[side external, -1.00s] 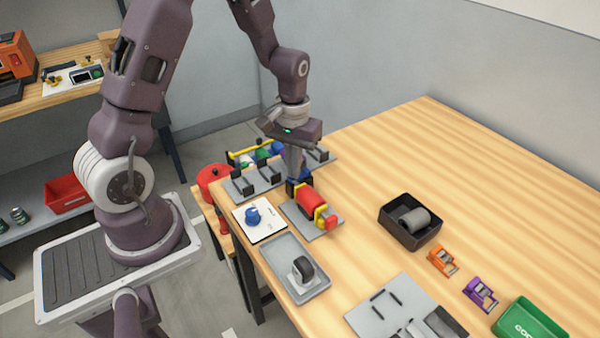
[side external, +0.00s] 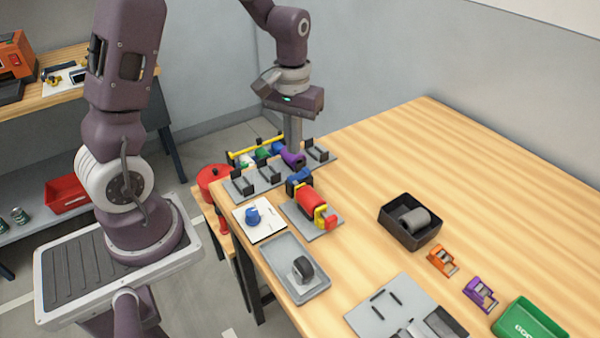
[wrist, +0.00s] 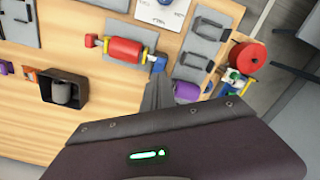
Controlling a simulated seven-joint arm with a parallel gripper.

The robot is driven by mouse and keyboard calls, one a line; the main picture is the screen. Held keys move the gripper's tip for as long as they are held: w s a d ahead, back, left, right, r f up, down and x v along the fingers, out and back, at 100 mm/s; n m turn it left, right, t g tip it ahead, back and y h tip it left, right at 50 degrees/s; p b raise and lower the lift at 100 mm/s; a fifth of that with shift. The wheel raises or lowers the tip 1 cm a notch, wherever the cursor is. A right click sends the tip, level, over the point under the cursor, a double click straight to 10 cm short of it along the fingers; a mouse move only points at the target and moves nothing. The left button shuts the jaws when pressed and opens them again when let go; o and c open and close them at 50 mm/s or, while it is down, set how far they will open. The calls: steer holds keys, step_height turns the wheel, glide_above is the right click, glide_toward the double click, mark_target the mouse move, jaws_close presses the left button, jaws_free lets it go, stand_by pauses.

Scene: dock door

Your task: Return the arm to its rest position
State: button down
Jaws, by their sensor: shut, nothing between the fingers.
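My gripper (side external: 292,150) is shut and empty. In the side view it points down above the back left of the wooden table (side external: 440,150), in front of or over a purple piece (side external: 294,160) on the grey racks; I cannot tell if they touch. In the wrist view the fingertips (wrist: 158,80) show beside the red roller (wrist: 125,50) with its yellow and blue ends. The red roller (side external: 312,201) lies on a grey plate, apart from the fingers. The purple piece (wrist: 187,91) is partly hidden by the gripper in the wrist view.
Close by are grey racks (side external: 242,184), a white card with a blue knob (side external: 253,215) and a grey tray (side external: 310,290). A black bin (side external: 405,240) holds a grey roll. Orange and purple dispensers and a green bin (side external: 530,322) stand at right. The table's back right is clear.

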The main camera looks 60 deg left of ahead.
steer(key=s+d+r+m+t, duration=0.2)
steer(key=s+d+r, duration=0.3)
steer(key=r, duration=0.5)
steer(key=s+d+r+m+t, duration=0.1)
steer(key=s+d+r+m, duration=0.1)
steer(key=s, duration=0.4)
steer(key=s+d+r+m+t, duration=0.2)
steer(key=s+r, duration=0.1)
steer(key=s, duration=0.4)
steer(key=shift+d+t, duration=0.3)
